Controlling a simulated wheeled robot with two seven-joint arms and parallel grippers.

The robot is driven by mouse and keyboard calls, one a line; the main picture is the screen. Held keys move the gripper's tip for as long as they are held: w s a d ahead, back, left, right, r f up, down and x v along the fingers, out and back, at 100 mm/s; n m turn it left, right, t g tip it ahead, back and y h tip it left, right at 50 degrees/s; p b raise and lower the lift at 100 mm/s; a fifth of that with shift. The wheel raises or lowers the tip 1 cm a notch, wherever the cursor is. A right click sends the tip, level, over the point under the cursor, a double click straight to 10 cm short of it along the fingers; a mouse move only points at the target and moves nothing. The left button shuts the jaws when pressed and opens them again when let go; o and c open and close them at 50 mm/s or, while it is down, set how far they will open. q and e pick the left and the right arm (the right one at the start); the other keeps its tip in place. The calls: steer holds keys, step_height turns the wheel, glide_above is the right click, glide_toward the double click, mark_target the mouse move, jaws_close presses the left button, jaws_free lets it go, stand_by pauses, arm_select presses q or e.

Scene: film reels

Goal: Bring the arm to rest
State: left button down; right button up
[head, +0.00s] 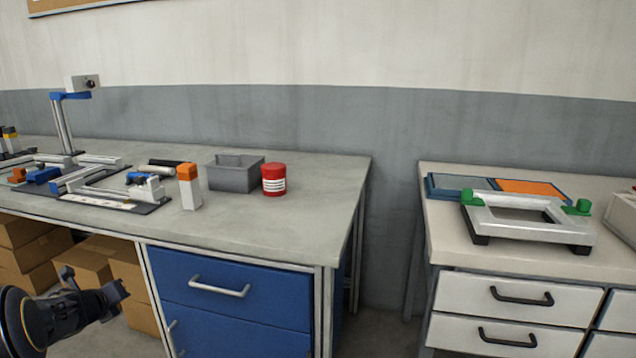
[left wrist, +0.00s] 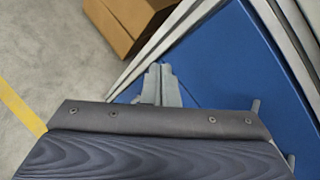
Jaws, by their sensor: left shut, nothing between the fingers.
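My left gripper (head: 118,289) is at the lower left of the head view, below the tabletop level and in front of the cardboard boxes and the blue drawer cabinet. It is shut and empty. In the left wrist view its closed fingers (left wrist: 160,85) point toward the blue cabinet front (left wrist: 215,60), with nothing held between them. My right gripper is not in either view.
A grey workbench (head: 290,220) carries a red jar (head: 274,180), a grey bin (head: 235,175), an orange-capped white bottle (head: 188,187) and fixtures. Cardboard boxes (head: 90,265) sit beneath. A white-drawered bench (head: 450,240) stands right, across a gap, holding a white frame (head: 530,228).

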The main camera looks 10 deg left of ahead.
arm_select(q)
steer(key=s+d+r+n+g+y, duration=0.1)
steer(key=s+d+r+n+y, duration=0.1)
steer(key=s+d+r+n, duration=1.1)
steer(key=s+d+f+n+g+h, duration=0.2)
steer(key=s+d+f+n+h, duration=0.25)
steer(key=s+d+n, duration=0.5)
steer(key=s+d+f+n+g+h, duration=0.35)
steer(key=s+d+f+n, duration=0.2)
steer(key=s+d, duration=0.65)
step_height(320, 180, up, 24)
steer(key=w+d+h+p, duration=0.1)
steer(key=d+p, duration=0.1)
steer(key=p, duration=2.2)
steer(key=shift+d+r, duration=0.15)
steer(key=shift+d, duration=0.05)
steer(key=shift+t, duration=0.25)
